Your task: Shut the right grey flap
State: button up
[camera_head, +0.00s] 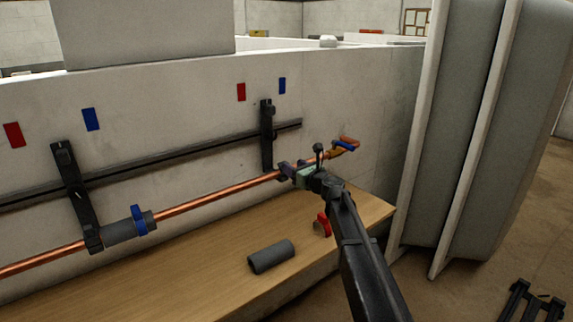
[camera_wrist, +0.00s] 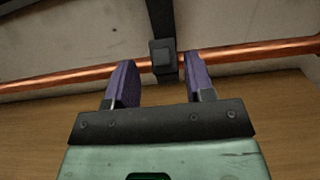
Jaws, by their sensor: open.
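The right dark grey bracket (camera_head: 267,135) stands on the pale wall, its foot at the copper pipe (camera_head: 215,198). In the wrist view a dark block at the bracket's foot (camera_wrist: 163,57) sits across the copper pipe (camera_wrist: 80,76); it is probably the right flap, but I cannot tell whether it is closed. My gripper (camera_head: 285,171) is at this foot. Its purple fingers (camera_wrist: 157,78) are open, one on each side of the block, with nothing visibly gripped. The left bracket (camera_head: 75,195) meets the pipe farther left, beside a grey sleeve (camera_head: 122,231) with a blue clamp (camera_head: 138,218).
A loose grey sleeve (camera_head: 271,256) and a red clamp (camera_head: 322,224) lie on the wooden bench (camera_head: 190,272). A dark rail (camera_head: 180,157) runs along the wall. Tall grey-white panels (camera_head: 450,130) stand close on the right. An orange pipe end with a blue handle (camera_head: 345,146) is beyond my gripper.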

jog(key=x, duration=0.5)
jog(key=shift+c, duration=0.3)
jog(key=c, duration=0.6)
jog(key=shift+r, duration=0.1)
